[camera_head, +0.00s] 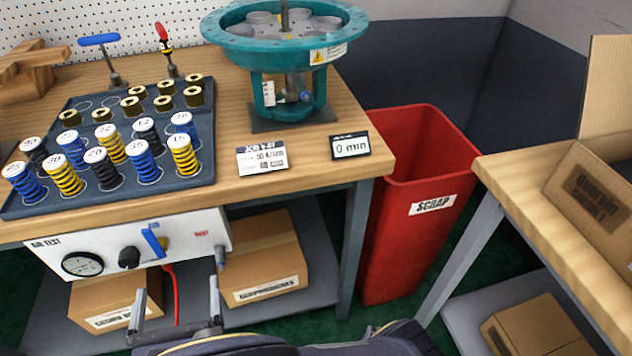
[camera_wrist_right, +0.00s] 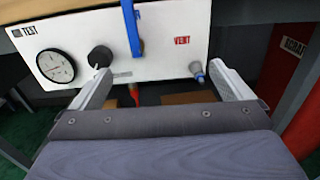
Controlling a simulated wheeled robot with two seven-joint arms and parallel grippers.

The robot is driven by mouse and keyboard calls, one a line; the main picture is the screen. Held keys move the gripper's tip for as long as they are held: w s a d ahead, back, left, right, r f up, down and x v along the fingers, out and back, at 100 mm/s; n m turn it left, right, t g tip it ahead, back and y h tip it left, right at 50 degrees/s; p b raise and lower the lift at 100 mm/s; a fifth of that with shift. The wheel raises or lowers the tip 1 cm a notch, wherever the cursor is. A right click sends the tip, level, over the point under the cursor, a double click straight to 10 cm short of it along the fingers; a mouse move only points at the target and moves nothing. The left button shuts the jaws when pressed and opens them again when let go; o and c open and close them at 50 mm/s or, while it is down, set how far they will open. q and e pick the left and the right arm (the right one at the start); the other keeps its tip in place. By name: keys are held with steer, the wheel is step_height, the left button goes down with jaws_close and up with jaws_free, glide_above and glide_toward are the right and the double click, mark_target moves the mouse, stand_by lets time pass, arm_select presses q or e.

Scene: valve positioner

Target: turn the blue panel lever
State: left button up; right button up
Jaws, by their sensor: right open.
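The blue panel lever (camera_head: 153,240) is on the white air test panel (camera_head: 100,252) under the front edge of the workbench. It stands nearly upright, tilted slightly. In the right wrist view the blue lever (camera_wrist_right: 132,28) hangs in front of the panel, beyond and between my fingers. My right gripper (camera_head: 176,305) is open and empty, below and in front of the panel. In the right wrist view its two fingers (camera_wrist_right: 165,85) are spread wide, apart from the lever. My left gripper is in neither view.
A gauge (camera_head: 82,264) and black knob (camera_head: 129,257) sit left of the lever. A fitting (camera_head: 221,256) sits to its right, and a red hose (camera_head: 174,290) hangs below. Boxes (camera_head: 265,262) stand on the lower shelf. A red scrap bin (camera_head: 400,250) stands right.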

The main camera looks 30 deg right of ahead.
steer(key=d+r+m+g+h+p, duration=0.1)
steer(key=d+r+m+g+p, duration=0.35)
steer(key=d, duration=0.35)
steer(key=d+r+m+g+h+p, duration=0.1)
steer(key=d+r+m+g+p, duration=0.3)
steer(key=d+m+g+p, duration=0.3)
steer(key=s+d+r+m+g+y+p, duration=0.4)
steer(key=s+d+r+m+y+p, duration=0.2)
steer(key=r+m+p, duration=0.4)
steer(key=shift+s+d+r, duration=0.4)
steer(key=shift+s+d, duration=0.25)
steer(key=shift+d, duration=0.15)
steer(key=shift+g, duration=0.25)
step_height(320, 180, up, 8)
steer(key=s+d+m+t+y+p, duration=0.1)
steer(key=s+m+t+y+p, duration=0.1)
steer(key=m, duration=1)
steer(key=t+y+p, duration=0.1)
steer(key=t+y, duration=0.1)
steer(key=y, duration=0.1)
steer(key=shift+s+d+t+y, duration=0.25)
steer(key=shift+s+t+y, duration=0.05)
steer(key=shift+s+t, duration=0.1)
